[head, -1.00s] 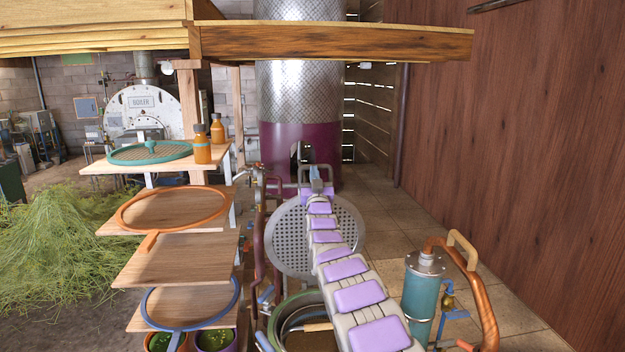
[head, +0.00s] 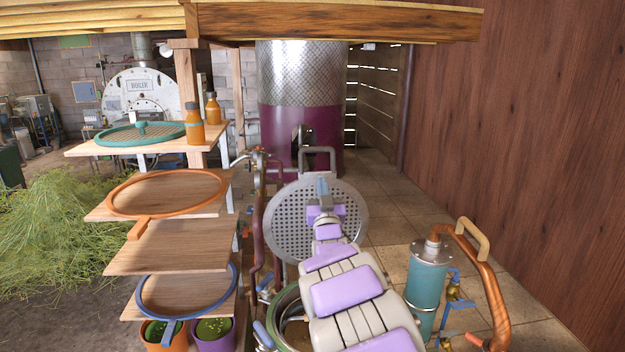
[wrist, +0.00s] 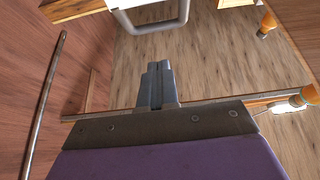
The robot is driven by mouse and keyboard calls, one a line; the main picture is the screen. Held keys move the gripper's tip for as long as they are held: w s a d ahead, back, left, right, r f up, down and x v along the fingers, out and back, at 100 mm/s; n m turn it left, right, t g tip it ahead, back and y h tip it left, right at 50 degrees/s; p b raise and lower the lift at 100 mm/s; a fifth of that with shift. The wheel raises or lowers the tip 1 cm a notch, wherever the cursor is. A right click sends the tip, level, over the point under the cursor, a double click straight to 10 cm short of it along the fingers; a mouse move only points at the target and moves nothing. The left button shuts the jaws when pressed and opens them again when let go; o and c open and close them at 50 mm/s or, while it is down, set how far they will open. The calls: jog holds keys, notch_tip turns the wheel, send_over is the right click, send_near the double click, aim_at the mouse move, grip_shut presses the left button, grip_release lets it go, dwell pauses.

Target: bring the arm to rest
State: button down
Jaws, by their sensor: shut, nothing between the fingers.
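My gripper (head: 322,187) is at the end of my purple and grey arm, in front of the round perforated plate (head: 290,228) in the head view. In the wrist view my gripper (wrist: 157,68) shows its grey fingers together with nothing between them. A grey handle bar (wrist: 150,25) shows just beyond the fingertips there.
A shelf rack with an orange-rimmed sieve (head: 134,232) and a blue-rimmed sieve (head: 238,290) stands left of my arm. A teal cylinder (head: 425,285) with a copper pipe stands at right. A wooden beam (head: 335,24) crosses overhead. Tiled floor (head: 395,205) lies open behind.

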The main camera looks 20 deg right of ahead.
jog(key=s+a+f+g+y+b, duration=0.1)
jog(key=s+a+f+g+b, duration=0.2)
jog(key=s+f+g, duration=0.5)
jog(key=s+a+f+g+y+b, duration=0.1)
jog(key=s+a+f+g+b, duration=0.3)
jog(key=s+f, duration=0.7)
jog(key=s+a+f+g+y+b, duration=0.1)
jog(key=s+a+f+g, duration=0.1)
jog(key=s, duration=1.1)
jog(key=s+a+f+n+g+y+b, duration=0.1)
jog(key=s+f+g, duration=0.4)
jog(key=s, duration=0.8)
jog(key=s+a+f+n+g+b, duration=0.1)
jog(key=s+g, duration=0.4)
jog(key=s, duration=0.8)
jog(key=shift+a+f+g+y, duration=0.35)
jog(key=shift+a+f, duration=0.5)
jog(key=shift+f, duration=0.4)
